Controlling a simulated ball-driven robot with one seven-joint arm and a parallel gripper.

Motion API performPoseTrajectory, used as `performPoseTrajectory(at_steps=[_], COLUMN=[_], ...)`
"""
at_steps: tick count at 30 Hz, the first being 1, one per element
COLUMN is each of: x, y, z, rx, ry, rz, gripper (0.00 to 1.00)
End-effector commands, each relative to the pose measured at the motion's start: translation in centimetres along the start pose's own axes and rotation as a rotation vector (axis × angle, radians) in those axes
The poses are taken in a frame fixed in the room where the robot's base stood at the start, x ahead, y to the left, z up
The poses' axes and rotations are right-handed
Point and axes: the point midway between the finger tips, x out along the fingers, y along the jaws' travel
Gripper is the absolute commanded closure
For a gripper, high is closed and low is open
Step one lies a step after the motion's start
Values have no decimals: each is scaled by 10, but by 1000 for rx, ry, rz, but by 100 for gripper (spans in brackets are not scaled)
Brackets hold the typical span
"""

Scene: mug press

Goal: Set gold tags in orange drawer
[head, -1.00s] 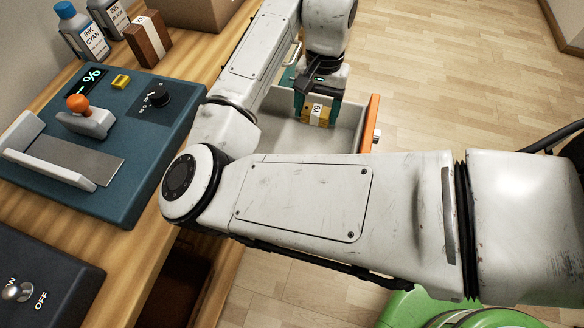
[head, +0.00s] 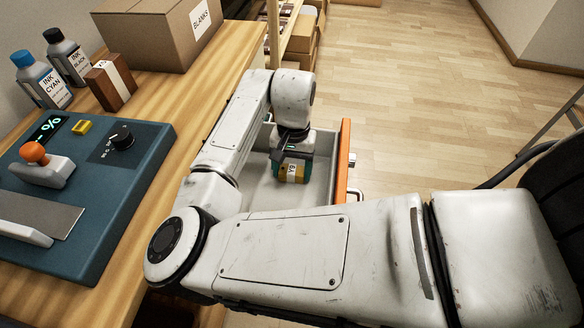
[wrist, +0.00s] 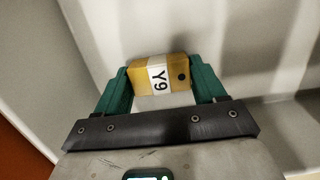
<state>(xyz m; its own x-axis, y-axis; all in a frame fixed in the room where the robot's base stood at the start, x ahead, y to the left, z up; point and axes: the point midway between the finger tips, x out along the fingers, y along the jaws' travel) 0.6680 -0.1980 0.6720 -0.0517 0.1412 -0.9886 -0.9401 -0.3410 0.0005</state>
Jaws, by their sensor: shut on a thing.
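My gripper (head: 291,170) is shut on a gold tag (wrist: 158,76) with a white label reading Y9; the tag also shows in the head view (head: 291,173). The teal fingers hold it by its two ends in the wrist view. Gripper and tag are inside the open drawer, which has an orange front (head: 343,160) and pale grey walls (head: 325,150). I cannot tell whether the tag touches the drawer floor. My arm hides part of the drawer. No other tag shows in the visible part of the drawer.
On the wooden bench (head: 150,105) stand a blue press (head: 110,165) with an orange-knobbed lever, ink bottles (head: 40,80), a brown block (head: 111,85) with a white band, and a cardboard box (head: 160,35). Shelving with boxes (head: 300,40) is beyond.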

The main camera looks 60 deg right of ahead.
Motion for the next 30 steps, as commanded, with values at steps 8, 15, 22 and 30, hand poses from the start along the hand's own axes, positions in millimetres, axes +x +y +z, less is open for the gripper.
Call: performPoseTrajectory(at_steps=[8, 15, 22, 30], x=[2, 1, 1, -25], y=[0, 0, 0, 0], z=[0, 0, 0, 0], rx=[0, 0, 0, 1], ry=[0, 0, 0, 2], rz=[1, 0, 0, 0], gripper=[62, 7, 5, 5])
